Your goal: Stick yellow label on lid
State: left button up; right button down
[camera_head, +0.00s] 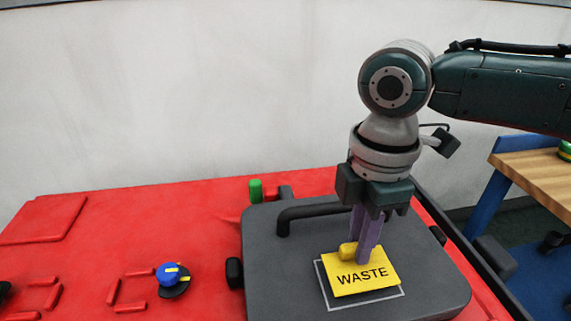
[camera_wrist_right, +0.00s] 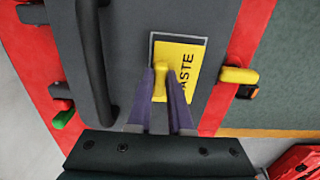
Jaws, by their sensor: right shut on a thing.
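The yellow label (camera_head: 365,280) reads WASTE and has a raised yellow tab (camera_head: 347,250). My right gripper (camera_head: 365,258) points down with its purple fingers shut on this tab. The label lies over, or just above, a pale rectangular outline (camera_head: 322,287) on the dark grey lid (camera_head: 275,265). It sits slightly turned and off to the upper right, leaving the outline's left and lower edges showing. Whether it touches the lid is unclear. The right wrist view shows the label (camera_wrist_right: 190,65), the tab between the fingers (camera_wrist_right: 160,80), and the lid (camera_wrist_right: 130,30). My left gripper is not in view.
A black handle (camera_head: 312,211) rises from the lid behind the label. Black latches (camera_head: 234,273) sit at the lid's sides. The red tank top (camera_head: 130,225) carries a blue knob (camera_head: 168,274) at left. A wooden-topped blue table (camera_head: 540,170) stands at right.

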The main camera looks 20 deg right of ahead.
jog(key=shift+f, duration=0.1)
dwell(0.3)
jog(key=shift+f, duration=0.4)
jog(key=shift+f, duration=0.3)
dwell(0.3)
jog(key=shift+r, duration=0.15)
dwell(0.6)
jog(key=shift+c, duration=1.4)
grip_release()
